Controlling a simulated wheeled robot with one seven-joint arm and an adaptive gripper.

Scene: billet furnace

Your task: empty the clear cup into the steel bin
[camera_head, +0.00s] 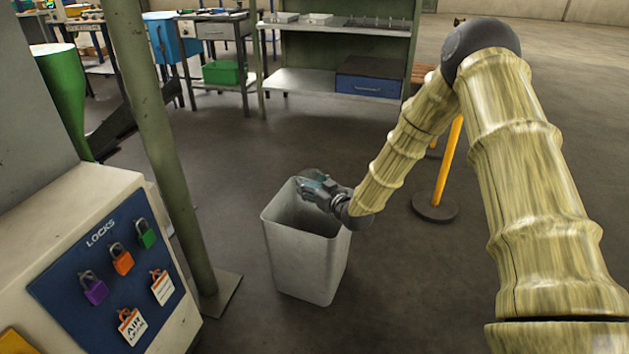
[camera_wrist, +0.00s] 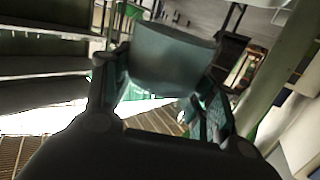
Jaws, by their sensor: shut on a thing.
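The steel bin (camera_head: 306,262) is a grey, square, open-topped container standing upright on the floor in the head view. My gripper (camera_head: 320,190) is over the bin's mouth, near its upper rim. In the wrist view my gripper (camera_wrist: 163,92) is shut on the clear cup (camera_wrist: 172,58), a see-through, bluish-grey tapered cup between the two fingers. The wrist view itself is strongly rolled, so I cannot tell the cup's exact tilt. Whether anything is in the cup cannot be made out. The cup is small and hard to separate from the fingers in the head view. The bin's floor is hidden.
A green post (camera_head: 160,130) stands left of the bin, beside a lock board (camera_head: 110,265) on a pale cabinet. A yellow post (camera_head: 447,165) on a round base stands to the right. A shelf rack (camera_head: 320,80) is behind. Floor around the bin is clear.

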